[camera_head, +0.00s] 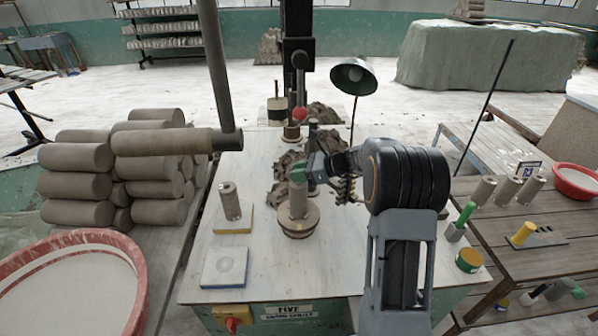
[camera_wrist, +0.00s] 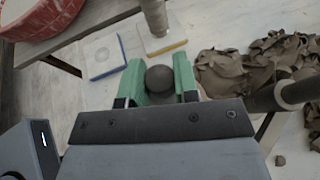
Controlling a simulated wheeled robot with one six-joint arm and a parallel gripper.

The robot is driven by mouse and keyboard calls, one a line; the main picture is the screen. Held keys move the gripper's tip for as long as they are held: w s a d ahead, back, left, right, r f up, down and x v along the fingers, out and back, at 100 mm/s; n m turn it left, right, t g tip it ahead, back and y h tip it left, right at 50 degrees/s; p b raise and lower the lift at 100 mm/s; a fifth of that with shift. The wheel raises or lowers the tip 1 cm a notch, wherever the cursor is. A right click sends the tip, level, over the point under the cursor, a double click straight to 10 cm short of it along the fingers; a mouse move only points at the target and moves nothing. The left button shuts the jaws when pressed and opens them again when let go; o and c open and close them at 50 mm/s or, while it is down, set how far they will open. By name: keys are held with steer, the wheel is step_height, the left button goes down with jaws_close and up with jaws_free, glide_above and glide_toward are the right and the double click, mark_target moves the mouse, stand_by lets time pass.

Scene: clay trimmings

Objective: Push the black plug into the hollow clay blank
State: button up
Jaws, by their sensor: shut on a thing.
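My gripper (camera_head: 299,174) is over the middle of the table, its green fingers at the top of an upright clay cylinder. In the wrist view the fingers (camera_wrist: 160,85) are closed on a dark, round-topped thing, which looks like the black plug (camera_wrist: 159,78). The clay cylinder, the hollow blank by its look (camera_head: 298,204), stands on a round wooden disc (camera_head: 299,229). The fingers cover the join, so I cannot tell whether the plug is above the blank or partly inside it.
Another clay cylinder (camera_head: 230,202) stands on a yellow-edged pad (camera_head: 233,226), left of the disc. A blue-edged pad (camera_head: 225,267) lies in front. Clay trimmings (camera_head: 291,168) lie behind my gripper. A black press column (camera_head: 297,60) and a green lamp (camera_head: 353,76) rise at the back.

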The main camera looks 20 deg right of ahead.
steer(key=shift+f, duration=0.45)
steer(key=o, duration=1.1)
steer(key=shift+c, duration=0.2)
steer(key=b+v, duration=0.1)
steer(key=v, duration=1.3)
steer(key=shift+b, duration=0.4)
steer(key=shift+f, duration=0.15)
